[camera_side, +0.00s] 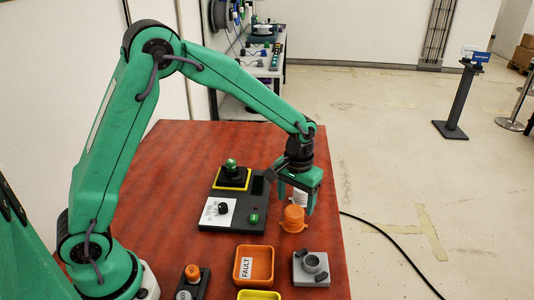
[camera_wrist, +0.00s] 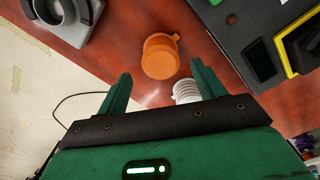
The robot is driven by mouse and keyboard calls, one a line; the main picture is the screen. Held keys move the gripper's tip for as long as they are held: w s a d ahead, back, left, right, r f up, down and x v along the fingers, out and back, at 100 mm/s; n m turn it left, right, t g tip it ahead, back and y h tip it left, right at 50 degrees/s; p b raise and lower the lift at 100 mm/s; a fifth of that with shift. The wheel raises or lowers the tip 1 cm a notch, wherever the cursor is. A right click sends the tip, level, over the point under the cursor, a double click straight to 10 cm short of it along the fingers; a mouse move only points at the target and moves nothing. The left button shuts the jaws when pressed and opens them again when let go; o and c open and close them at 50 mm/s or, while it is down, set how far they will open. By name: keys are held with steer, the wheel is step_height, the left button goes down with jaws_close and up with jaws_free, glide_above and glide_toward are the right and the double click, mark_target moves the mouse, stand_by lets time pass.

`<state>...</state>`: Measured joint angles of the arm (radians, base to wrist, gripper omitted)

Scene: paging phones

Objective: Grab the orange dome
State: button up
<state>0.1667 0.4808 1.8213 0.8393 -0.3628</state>
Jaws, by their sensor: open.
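The orange dome (camera_side: 293,218) stands on the red-brown table, right of the dark control panel. It also shows in the wrist view (camera_wrist: 160,57), ahead of my fingertips, with a small tab at its upper right. My gripper (camera_side: 292,204) hangs from above just behind the dome in the side view, fingers pointing down. In the wrist view my gripper's fingers (camera_wrist: 161,76) are spread apart with the dome beyond them, not clasped. A white ribbed piece (camera_wrist: 186,91) shows near the right finger; the side view shows it partly between the fingers (camera_side: 299,196).
The dark panel (camera_side: 243,211) carries a green button on a yellow-edged base and a knob. In front are an orange FAULT tray (camera_side: 237,265), a grey fixture (camera_side: 298,268), a small orange-topped item (camera_side: 192,272) and a yellow tray (camera_side: 259,295). The table's right edge is close to the dome.

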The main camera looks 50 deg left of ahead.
mark_target(295, 210)
steer(key=shift+f, duration=0.75)
steer(key=shift+f, duration=0.1)
steer(key=shift+f, duration=2.5)
steer(key=shift+c, duration=0.4)
steer(key=c, duration=0.9)
